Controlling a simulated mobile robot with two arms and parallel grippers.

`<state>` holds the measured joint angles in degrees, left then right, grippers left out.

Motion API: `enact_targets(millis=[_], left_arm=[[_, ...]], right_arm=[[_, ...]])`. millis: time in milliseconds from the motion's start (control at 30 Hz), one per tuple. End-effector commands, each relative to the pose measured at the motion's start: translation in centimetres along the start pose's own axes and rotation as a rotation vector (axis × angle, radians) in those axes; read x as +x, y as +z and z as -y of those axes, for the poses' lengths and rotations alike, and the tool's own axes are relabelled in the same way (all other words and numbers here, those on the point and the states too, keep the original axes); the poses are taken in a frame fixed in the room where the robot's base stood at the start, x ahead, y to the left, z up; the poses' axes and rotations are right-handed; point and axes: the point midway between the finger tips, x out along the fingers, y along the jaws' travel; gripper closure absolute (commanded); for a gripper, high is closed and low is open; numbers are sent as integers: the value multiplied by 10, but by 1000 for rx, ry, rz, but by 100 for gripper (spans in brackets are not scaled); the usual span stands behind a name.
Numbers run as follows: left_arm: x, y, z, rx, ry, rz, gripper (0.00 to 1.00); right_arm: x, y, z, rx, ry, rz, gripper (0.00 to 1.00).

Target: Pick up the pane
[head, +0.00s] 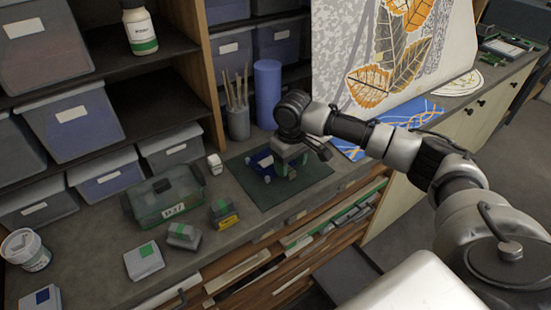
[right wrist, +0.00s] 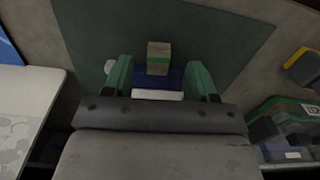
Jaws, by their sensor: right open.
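A dark blue piece that looks like the pane (head: 259,160) lies on the dark green mat (head: 262,196) on the bench. My right gripper (head: 291,167) is over the mat and partly hides the pane from the head view. In the right wrist view the right gripper (right wrist: 160,82) has its green fingers apart. The blue pane (right wrist: 172,76), with a white strip along its near side, shows between them. A small tan block with a green band (right wrist: 158,57) stands just beyond it. Whether the fingers touch the pane cannot be told. My left gripper is out of view.
A green clear-lidded box (head: 165,200), small boxes (head: 223,214) and a white tub (head: 26,250) stand left of the mat. A brush pot (head: 238,122) and blue cylinder (head: 267,90) stand behind it. A leaf-patterned panel (head: 345,45) stands at the back right.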

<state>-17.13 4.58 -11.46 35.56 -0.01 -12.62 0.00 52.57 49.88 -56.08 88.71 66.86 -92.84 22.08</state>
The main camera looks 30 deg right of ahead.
Motion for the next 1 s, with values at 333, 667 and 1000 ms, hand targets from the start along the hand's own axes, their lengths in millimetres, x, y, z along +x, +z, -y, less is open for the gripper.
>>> enact_targets(millis=[333,667,1000], left_arm=[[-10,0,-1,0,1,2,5],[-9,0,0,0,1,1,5],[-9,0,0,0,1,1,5]], right_arm=[[29,1,-2,-2,0,-2,43],[28,1,-2,-1,0,-1,73],[28,1,-2,-1,0,-2,100]])
